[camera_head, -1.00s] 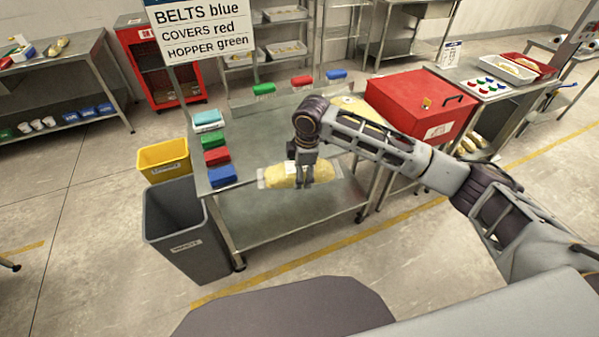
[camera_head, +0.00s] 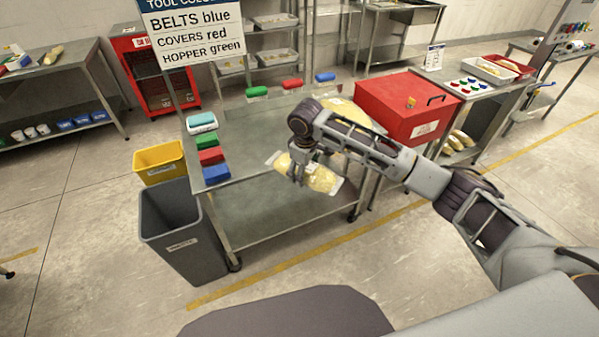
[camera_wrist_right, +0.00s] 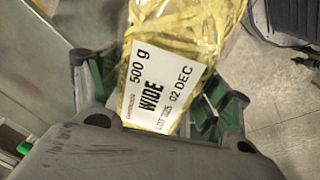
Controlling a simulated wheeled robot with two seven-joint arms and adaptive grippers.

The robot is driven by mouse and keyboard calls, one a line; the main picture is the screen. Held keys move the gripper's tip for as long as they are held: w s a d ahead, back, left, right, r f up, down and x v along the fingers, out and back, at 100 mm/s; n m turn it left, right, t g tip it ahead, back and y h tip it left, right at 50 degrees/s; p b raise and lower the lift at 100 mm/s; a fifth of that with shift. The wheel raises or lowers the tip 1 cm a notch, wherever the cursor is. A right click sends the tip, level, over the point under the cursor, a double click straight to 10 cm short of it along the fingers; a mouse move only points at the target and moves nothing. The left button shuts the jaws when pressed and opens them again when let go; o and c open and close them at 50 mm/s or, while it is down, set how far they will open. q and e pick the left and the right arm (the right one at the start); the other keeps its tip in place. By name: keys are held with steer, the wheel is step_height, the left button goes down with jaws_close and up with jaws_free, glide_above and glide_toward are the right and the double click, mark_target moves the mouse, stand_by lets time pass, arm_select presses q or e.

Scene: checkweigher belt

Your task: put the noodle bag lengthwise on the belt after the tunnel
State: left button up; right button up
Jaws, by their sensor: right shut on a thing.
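The noodle bag (camera_head: 322,180), clear with yellow noodles and pale ends, hangs in my right gripper (camera_head: 298,175) over the front edge of the steel table (camera_head: 250,140). It is tilted, its right end lower and nearer me. In the right wrist view the bag (camera_wrist_right: 185,30) shows a white label reading 500 g, WIDE, between the fingers of the gripper (camera_wrist_right: 160,100). I cannot make out a belt or tunnel opening; my arm hides part of the table. My left gripper is out of view.
Green, red and blue blocks (camera_head: 211,156) line the table's left edge, and more lie along its back. A grey bin (camera_head: 180,225) and yellow bin (camera_head: 160,162) stand left. Another yellowish bag (camera_head: 342,107) shows behind my arm. The table's middle is clear.

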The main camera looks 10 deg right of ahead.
steer(key=d+f+m, duration=0.2)
steer(key=m, duration=0.1)
steer(key=shift+w+f+m+h, duration=0.3)
steer(key=shift+w+f, duration=0.05)
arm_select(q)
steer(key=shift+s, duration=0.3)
arm_select(e)
steer(key=s+d+f+m, duration=0.1)
steer(key=s+f+m, duration=0.1)
steer(key=f, duration=0.5)
steer(key=s+d+f+m, duration=0.2)
steer(key=s+f+m, duration=0.1)
steer(key=s+f, duration=0.2)
step_height(320, 180, down, 2)
steer(key=shift+d+f+g+h, duration=0.15)
steer(key=shift+d+g+h, duration=0.15)
steer(key=shift+h, duration=0.1)
